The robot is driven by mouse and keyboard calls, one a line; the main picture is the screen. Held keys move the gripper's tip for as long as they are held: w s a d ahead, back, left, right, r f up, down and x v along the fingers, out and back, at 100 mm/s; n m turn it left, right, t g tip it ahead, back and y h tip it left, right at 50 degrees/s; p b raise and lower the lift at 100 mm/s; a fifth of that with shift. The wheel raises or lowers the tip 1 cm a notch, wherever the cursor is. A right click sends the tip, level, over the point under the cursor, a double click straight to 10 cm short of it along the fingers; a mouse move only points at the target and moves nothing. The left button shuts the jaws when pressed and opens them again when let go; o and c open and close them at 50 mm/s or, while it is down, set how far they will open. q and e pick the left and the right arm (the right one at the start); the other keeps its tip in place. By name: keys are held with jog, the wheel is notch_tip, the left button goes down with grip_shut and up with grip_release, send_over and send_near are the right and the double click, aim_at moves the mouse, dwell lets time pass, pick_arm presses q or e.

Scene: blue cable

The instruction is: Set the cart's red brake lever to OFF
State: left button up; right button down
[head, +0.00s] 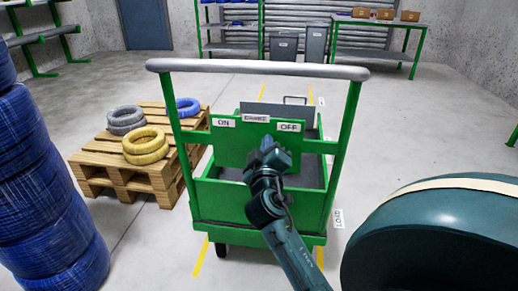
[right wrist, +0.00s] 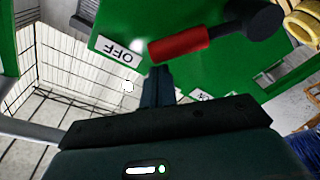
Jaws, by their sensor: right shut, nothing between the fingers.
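The green cart (head: 205,195) stands ahead with a panel bearing an ON label (head: 223,121) and an OFF label (head: 289,127). In the right wrist view, upside down, the red brake lever (right wrist: 180,45) extends from a black pivot (right wrist: 265,18) towards the OFF label (right wrist: 117,50), its red end close beside that label. My right gripper (head: 270,150) is in front of the panel below OFF and hides the lever in the head view. Its shut, empty fingers (right wrist: 158,72) are next to the red grip; I cannot tell whether they touch. My left gripper is not in view.
The cart's grey push bar (head: 255,69) crosses above the panel. A pallet (head: 110,165) with cable coils stands to the left, and stacked blue coils (head: 40,190) are at the near left. A large dark green rounded object (head: 440,240) fills the near right.

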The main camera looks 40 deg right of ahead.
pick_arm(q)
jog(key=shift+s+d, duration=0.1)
pick_arm(e)
jog(key=shift+s+d+f, duration=0.2)
jog(key=shift+s+d, duration=0.1)
dwell(0.3)
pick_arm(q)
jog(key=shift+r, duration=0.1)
pick_arm(e)
jog(key=shift+r, duration=0.1)
